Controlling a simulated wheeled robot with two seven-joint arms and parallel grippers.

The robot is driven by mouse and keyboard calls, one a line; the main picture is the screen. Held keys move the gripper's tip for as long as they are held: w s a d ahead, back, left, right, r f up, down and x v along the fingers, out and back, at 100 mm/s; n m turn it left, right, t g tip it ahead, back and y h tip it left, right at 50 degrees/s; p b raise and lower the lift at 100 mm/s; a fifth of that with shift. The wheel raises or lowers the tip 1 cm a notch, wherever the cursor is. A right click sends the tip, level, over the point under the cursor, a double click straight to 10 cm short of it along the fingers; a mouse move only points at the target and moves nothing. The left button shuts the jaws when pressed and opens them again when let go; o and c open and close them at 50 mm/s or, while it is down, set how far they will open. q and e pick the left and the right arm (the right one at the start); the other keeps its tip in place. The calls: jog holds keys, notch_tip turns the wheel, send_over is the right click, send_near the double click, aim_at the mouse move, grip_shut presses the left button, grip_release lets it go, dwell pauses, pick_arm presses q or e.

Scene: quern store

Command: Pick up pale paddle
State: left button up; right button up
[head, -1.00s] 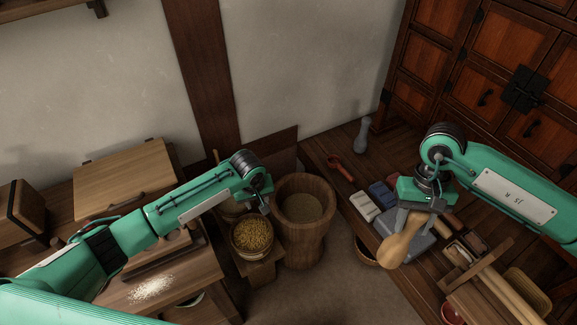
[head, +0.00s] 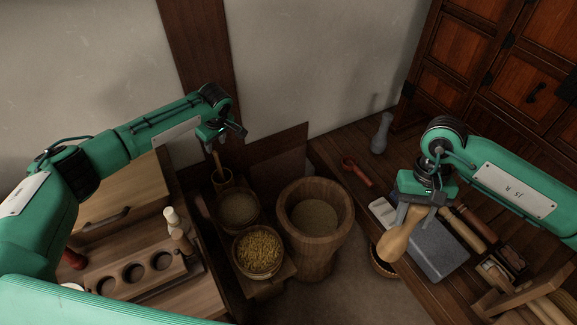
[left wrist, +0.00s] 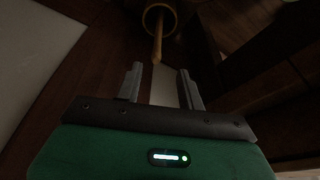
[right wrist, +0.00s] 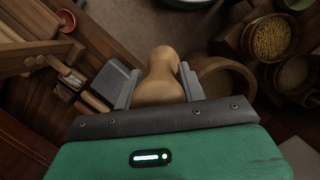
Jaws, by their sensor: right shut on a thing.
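A thin pale wooden handle (head: 217,160), probably the pale paddle, stands in a small round pot (head: 222,180) against the back wall; its lower end is hidden. In the left wrist view the handle (left wrist: 157,48) rises from the pot (left wrist: 160,8) toward the gap between my fingers. My left gripper (head: 210,147) is open and empty, close above the handle's top; I cannot tell whether they touch. My right gripper (head: 417,208) is shut on a smooth, bulbous pale wooden tool (head: 396,243), held above the right bench; it also shows in the right wrist view (right wrist: 160,80).
A bowl of yellow grain (head: 258,252), another bowl (head: 238,208) and a large wooden mortar (head: 315,235) stand close by. A holed wooden rack (head: 130,275) is on the left bench. A grey block (head: 438,248) and a grey pestle (head: 382,133) are on the right bench.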

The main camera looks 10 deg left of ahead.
aim_at(215, 152)
jog(key=shift+w+a+f, duration=0.1)
jog(key=shift+w+f, duration=0.05)
jog(key=shift+f, duration=0.05)
pick_arm(q)
jog(key=x, duration=0.4)
jog(key=b+x, duration=0.1)
jog(key=x, duration=0.1)
jog(key=shift+w+a+f, duration=0.3)
jog(key=shift+w+a, duration=0.05)
pick_arm(e)
jog(key=shift+f, duration=0.35)
pick_arm(q)
jog(key=shift+d+b+x, duration=0.1)
jog(key=shift+b+x, duration=0.15)
jog(key=shift+x, duration=1.1)
jog(key=shift+d+b+x, duration=0.15)
jog(key=shift+b+x, duration=0.05)
jog(key=shift+x, duration=1.15)
pick_arm(e)
jog(key=shift+f, duration=0.45)
pick_arm(q)
grip_shut()
